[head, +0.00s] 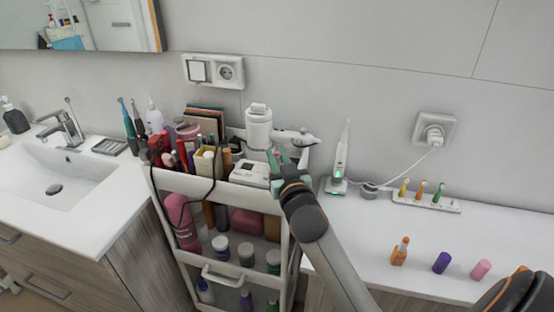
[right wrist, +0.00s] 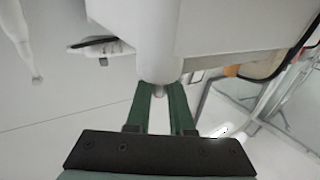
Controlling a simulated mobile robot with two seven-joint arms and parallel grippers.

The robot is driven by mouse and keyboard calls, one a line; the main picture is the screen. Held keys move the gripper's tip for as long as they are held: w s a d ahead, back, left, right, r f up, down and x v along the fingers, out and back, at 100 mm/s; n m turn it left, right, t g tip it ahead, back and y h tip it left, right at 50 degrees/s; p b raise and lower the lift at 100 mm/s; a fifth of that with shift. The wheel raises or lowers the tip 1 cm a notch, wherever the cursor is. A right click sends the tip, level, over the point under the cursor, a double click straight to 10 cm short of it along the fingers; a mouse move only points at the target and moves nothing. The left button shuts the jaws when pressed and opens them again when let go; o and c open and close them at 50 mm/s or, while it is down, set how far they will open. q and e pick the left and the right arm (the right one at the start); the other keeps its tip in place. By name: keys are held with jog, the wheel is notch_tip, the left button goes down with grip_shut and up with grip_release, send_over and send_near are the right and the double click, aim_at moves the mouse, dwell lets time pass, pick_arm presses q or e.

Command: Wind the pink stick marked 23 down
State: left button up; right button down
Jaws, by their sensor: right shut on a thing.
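A pink cylinder (head: 481,269) lies or stands on the white counter at the far right in the head view. I cannot read a 23 on it. Beside it are a purple cylinder (head: 441,262) and an orange stick (head: 400,251) with its tip showing. My right gripper (head: 289,160) is far to the left of them, above the cart's right end beside a white device (head: 258,128). In the right wrist view its green fingers (right wrist: 160,95) are on either side of a small grey piece below a rounded white part (right wrist: 158,45). My left gripper is not seen.
The white cart (head: 235,192) holds crowded cosmetics. A charging toothbrush (head: 341,155), a white holder with several brush heads (head: 425,203) and a cable to a wall socket (head: 434,130) are along the counter's back. The sink (head: 70,180) is at left.

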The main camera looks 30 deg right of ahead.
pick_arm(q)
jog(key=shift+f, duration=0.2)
pick_arm(e)
jog(key=shift+m+g+h, duration=0.3)
jog(key=shift+h, duration=0.3)
jog(key=c, duration=0.8)
grip_release()
jog(key=shift+o, duration=0.2)
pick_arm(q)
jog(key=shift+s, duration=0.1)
pick_arm(e)
jog(key=shift+s, duration=0.1)
